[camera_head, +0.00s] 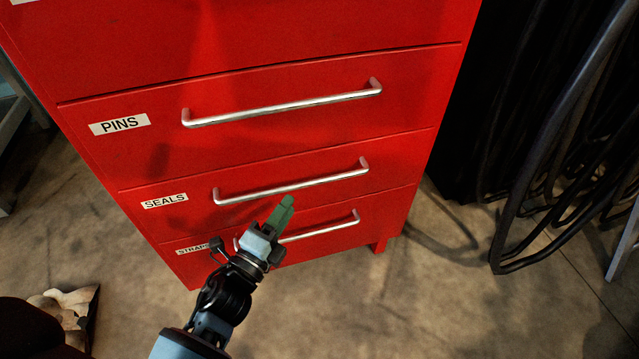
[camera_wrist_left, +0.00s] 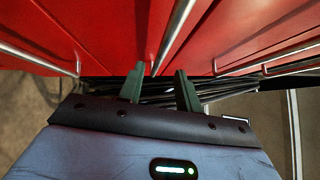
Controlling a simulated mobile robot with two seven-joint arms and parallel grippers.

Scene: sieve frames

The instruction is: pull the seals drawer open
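The seals drawer (camera_head: 190,217) is shut flush in the red cabinet, with a white SEALS label (camera_head: 165,201) at its left. Its silver bar handle (camera_head: 240,194) runs across the front. My left gripper (camera_head: 286,204) has green fingers and is just below the right half of this handle, in front of the cabinet. In the left wrist view the fingers (camera_wrist_left: 158,70) are apart and empty, and a silver bar (camera_wrist_left: 177,35), apparently the seals handle, lines up with the gap between them. Whether it lies between the fingertips or beyond them, I cannot tell. My right gripper is out of view.
The pins drawer (camera_head: 163,152) above and the straps drawer (camera_head: 195,267) below are shut. My left arm partly covers the straps drawer and its handle (camera_head: 320,230). Dark hanging hoses (camera_head: 560,150) are right of the cabinet. Concrete floor (camera_head: 400,310) in front is clear.

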